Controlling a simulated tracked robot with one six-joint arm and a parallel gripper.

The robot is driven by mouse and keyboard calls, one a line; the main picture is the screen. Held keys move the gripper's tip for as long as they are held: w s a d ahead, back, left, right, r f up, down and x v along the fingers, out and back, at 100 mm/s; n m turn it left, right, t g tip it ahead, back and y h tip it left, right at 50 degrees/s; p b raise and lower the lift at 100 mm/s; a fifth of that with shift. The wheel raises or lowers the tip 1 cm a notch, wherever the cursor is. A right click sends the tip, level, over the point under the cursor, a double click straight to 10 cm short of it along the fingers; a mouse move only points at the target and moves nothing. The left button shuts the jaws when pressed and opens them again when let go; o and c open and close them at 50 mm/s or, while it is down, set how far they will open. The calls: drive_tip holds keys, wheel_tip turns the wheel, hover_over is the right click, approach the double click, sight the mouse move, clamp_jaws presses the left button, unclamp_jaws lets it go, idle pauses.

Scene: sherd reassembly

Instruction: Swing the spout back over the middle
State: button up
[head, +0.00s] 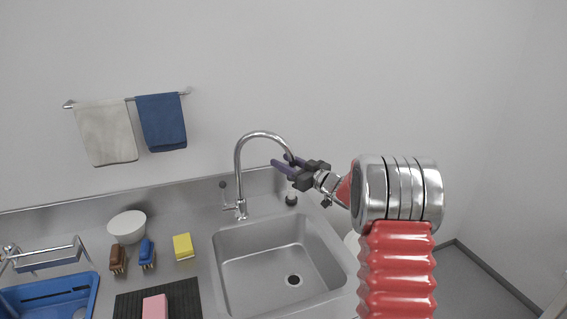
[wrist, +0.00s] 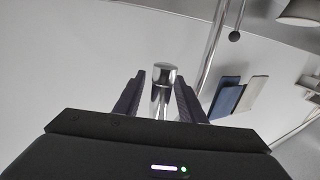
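The chrome faucet with its tall curved spout (head: 240,160) stands behind the sink (head: 225,270). Its arc reaches to the right, and its tip is at my gripper (head: 281,163). My gripper's two dark fingers are open, one on each side of the spout end. In the wrist view, the chrome spout end (wrist: 163,75) shows between the fingers (wrist: 158,92), with narrow gaps beside it. The faucet's upright pipe (wrist: 211,45) runs behind, to the right. Whether either finger touches the spout cannot be told.
A black-knobbed lever (head: 223,185) sticks up left of the faucet. A dark-topped dispenser (head: 291,199) stands on the sink's back rim. The basin is empty.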

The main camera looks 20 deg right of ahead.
drive_tip(key=shift+w, duration=0.2)
drive_tip(key=shift+c, duration=0.6)
clamp_jaws()
drive_tip(key=shift+a, duration=0.15)
